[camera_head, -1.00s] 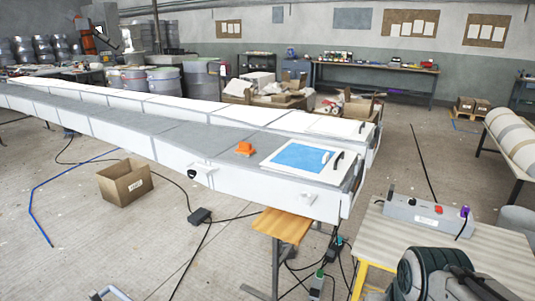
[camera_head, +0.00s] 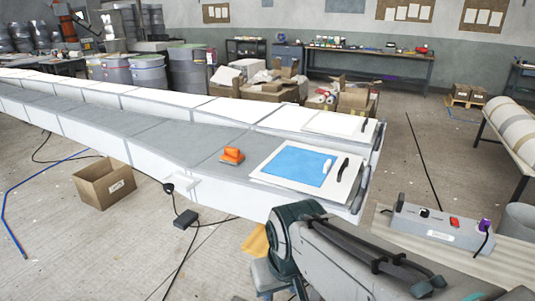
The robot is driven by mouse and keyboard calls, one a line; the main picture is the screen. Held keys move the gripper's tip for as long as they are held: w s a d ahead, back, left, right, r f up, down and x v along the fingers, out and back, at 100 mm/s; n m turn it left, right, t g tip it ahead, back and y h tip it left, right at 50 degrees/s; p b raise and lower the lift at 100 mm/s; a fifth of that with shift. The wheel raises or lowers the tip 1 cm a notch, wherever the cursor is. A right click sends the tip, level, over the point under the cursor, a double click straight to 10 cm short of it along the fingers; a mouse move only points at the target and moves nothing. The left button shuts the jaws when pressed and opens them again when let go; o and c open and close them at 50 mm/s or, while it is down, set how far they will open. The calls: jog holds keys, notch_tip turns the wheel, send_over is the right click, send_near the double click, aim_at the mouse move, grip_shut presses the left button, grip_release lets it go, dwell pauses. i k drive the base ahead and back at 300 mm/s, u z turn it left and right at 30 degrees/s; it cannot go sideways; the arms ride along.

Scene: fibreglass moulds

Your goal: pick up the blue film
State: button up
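The blue film (camera_head: 298,166) is a flat blue rectangle. It lies on a white board (camera_head: 262,166) at the near end of the long grey and white mould (camera_head: 150,142). A small white object (camera_head: 327,165) lies at the film's right edge, and a black handle-like object (camera_head: 343,168) lies on the board beside it. My arm reaches in from the lower right, in front of the mould's near end. Its fingertips cannot be made out, so the gripper's state is not visible.
An orange tool (camera_head: 232,155) sits on the mould left of the board. A grey power box (camera_head: 440,226) stands on the table at right. A cardboard box (camera_head: 104,184) and cables are on the floor at left. Concrete floor is open beyond the mould's right side.

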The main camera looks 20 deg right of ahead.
aim_at(309, 167)
jog(key=z, duration=0.45)
jog(key=i, duration=1.2)
jog(key=z, duration=0.7)
